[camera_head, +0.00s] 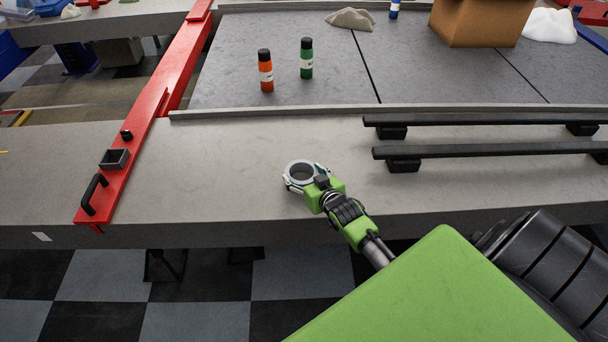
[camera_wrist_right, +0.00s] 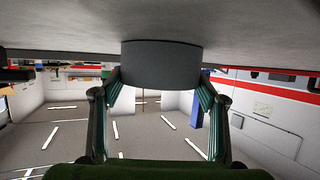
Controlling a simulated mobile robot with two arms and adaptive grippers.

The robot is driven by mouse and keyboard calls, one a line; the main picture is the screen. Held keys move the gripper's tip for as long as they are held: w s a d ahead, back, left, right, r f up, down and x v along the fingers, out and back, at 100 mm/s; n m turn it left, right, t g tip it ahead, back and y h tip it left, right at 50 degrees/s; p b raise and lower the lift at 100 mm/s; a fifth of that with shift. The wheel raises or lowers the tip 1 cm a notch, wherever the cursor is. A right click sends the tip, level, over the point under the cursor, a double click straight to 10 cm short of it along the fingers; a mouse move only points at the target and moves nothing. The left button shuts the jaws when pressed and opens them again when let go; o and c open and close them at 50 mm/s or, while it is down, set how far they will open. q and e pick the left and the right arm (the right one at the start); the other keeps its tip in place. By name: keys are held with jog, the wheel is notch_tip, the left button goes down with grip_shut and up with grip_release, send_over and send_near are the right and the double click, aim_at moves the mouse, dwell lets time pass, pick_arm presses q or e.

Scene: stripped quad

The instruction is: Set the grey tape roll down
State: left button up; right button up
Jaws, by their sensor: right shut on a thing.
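The grey tape roll (camera_head: 292,183) is a short ring at the front part of the grey table (camera_head: 240,190). My right gripper (camera_head: 308,178) is shut on it, with the fingers on its outer sides. In the right wrist view the roll (camera_wrist_right: 160,66) sits between the two fingers (camera_wrist_right: 160,92), with the table surface right beside it. The roll looks to be at or very near the tabletop; I cannot tell whether it touches. My left gripper is not in view.
Two black rails (camera_head: 480,152) lie to the right of the roll. A red beam (camera_head: 150,115) crosses the table at left. An orange bottle (camera_head: 266,72) and a green bottle (camera_head: 306,60) stand behind a low ledge. The tabletop between beam and roll is clear.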

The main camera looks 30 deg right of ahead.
jog(key=o, duration=1.2)
jog(key=shift+f, duration=0.1)
jog(key=shift+o, duration=0.2)
jog(key=shift+r, duration=0.25)
jog(key=shift+s, duration=0.35)
jog(key=v, duration=1.1)
jog(key=shift+s+r+p, duration=0.1)
jog(key=shift+r+p, duration=0.05)
jog(key=shift+p, duration=0.15)
